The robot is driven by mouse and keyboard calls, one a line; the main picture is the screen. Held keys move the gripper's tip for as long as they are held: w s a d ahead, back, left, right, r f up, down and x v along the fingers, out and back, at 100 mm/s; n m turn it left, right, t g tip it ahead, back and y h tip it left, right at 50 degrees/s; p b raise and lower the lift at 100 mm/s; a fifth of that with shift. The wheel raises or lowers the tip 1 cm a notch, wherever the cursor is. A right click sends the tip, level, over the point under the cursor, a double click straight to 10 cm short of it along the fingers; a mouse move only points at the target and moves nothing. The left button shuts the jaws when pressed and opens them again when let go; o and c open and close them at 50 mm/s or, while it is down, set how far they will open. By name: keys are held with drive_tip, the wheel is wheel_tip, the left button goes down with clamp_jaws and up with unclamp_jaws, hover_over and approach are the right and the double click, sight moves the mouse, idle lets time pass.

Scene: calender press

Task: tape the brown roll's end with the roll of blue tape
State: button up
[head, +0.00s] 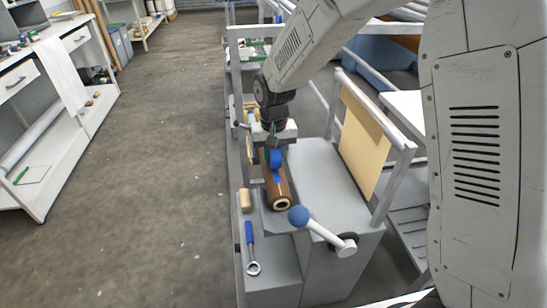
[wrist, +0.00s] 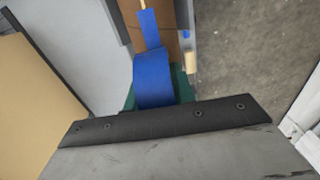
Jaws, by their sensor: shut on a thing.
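The brown roll (head: 284,191) lies lengthwise on the grey machine, its hollow end facing the camera. In the wrist view, part of the brown roll (wrist: 122,18) shows beyond the tape. My gripper (head: 276,150) is shut on the roll of blue tape (head: 276,158), just above the brown roll. In the wrist view the roll of blue tape (wrist: 153,80) sits between green finger parts, and a blue strip (wrist: 150,28) runs from it along the brown roll. A pale line continues beyond the strip. Whether the tape roll touches the brown roll is unclear.
A blue-handled wrench (head: 250,247) and a tan block (head: 245,200) lie on the ledge left of the roll. A tan panel (head: 361,142) rises at the right. Open floor lies at left.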

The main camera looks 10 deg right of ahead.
drive_tip(key=shift+w+f, duration=0.1)
drive_tip(key=shift+w, duration=0.25)
drive_tip(key=shift+w, duration=0.15)
drive_tip(key=shift+w, duration=0.45)
drive_tip(key=shift+w, duration=0.2)
drive_tip(key=shift+w, duration=0.35)
drive_tip(key=shift+w, duration=0.1)
idle(0.5)
drive_tip(key=shift+w, duration=0.5)
drive_tip(key=shift+w, duration=0.2)
drive_tip(key=shift+w, duration=0.35)
